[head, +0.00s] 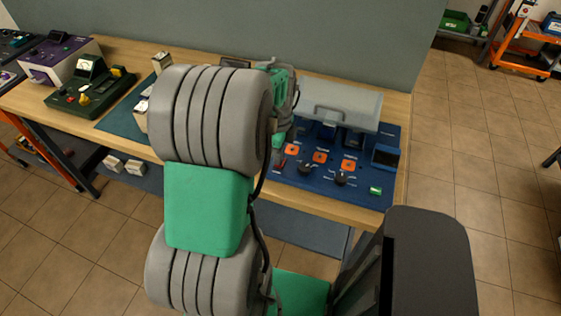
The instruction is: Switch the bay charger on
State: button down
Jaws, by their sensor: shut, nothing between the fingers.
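A blue control panel (312,181) lies on the right end of the workbench, and I cannot read its labels. It carries several orange square plates, one of them in the middle (320,157), and black knobs, one at the right (341,179). A small green part (375,190) sits at its lower right and a dark display (385,157) at its right edge. I cannot tell which control belongs to the bay charger. A grey cover with a handle (340,103) stands at the panel's back. My arm hides the panel's left side. My gripper's fingers are hidden behind my arm.
A dark green device with a gauge (91,88) and a purple and white device (62,60) stand on the left of the wooden bench (150,50). A grey wall (300,35) rises behind it. An orange cart (520,45) is at the far right.

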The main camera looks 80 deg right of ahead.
jog(key=shift+f+b, duration=0.3)
jog(key=shift+f, duration=0.3)
jog(key=shift+r, duration=0.1)
jog(key=shift+r+p, duration=2.5)
jog(key=shift+r, duration=0.95)
jog(key=shift+w, duration=0.1)
